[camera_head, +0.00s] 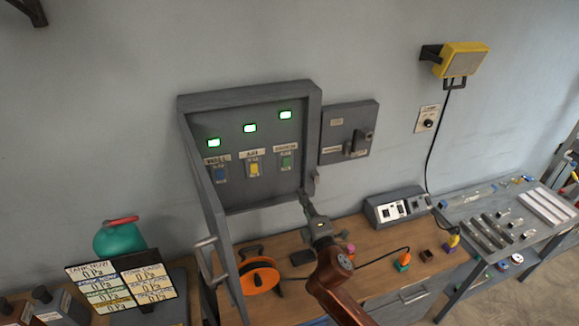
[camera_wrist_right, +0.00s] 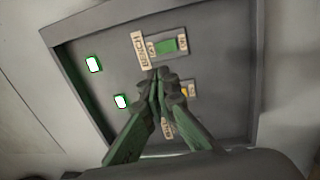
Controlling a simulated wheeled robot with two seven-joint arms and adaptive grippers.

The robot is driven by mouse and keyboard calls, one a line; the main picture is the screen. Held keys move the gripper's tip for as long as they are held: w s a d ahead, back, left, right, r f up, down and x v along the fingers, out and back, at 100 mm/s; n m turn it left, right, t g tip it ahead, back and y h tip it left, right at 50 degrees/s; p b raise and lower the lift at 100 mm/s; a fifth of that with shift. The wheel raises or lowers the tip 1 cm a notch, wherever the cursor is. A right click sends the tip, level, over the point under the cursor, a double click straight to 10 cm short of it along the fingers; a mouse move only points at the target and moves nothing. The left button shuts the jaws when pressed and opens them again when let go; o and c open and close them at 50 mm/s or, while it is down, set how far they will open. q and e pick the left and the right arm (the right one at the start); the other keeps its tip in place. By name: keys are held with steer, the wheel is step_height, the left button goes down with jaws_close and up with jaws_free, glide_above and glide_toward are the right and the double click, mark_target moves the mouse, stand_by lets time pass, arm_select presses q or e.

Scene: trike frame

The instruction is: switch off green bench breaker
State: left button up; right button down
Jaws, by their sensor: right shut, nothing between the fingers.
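The green breaker (camera_head: 287,162) is the rightmost of three switches in the open grey panel, under a lit green lamp (camera_head: 286,115). In the right wrist view the green breaker (camera_wrist_right: 167,46) has a label reading "BENCH" beside it. My right gripper (camera_head: 304,193) is shut and empty near the panel's lower right corner. In the wrist view its fingertips (camera_wrist_right: 158,76) appear just below the green breaker; I cannot tell whether they touch the panel. The yellow breaker (camera_head: 254,169) and blue breaker (camera_head: 220,174) sit to the left. My left gripper is not in view.
The panel's door (camera_head: 207,225) stands open on the left. A grey switch box (camera_head: 349,132) is on the wall to the right.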

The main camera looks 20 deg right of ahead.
mark_target(287, 160)
steer(key=shift+w, duration=0.1)
steer(key=w, duration=0.4)
steer(key=w+r+p, duration=0.1)
steer(key=w, duration=0.4)
steer(key=w+p, duration=0.1)
steer(key=w, duration=0.3)
steer(key=shift+w+a+r, duration=0.2)
steer(key=shift+w+r, duration=0.05)
steer(key=shift+w, duration=0.1)
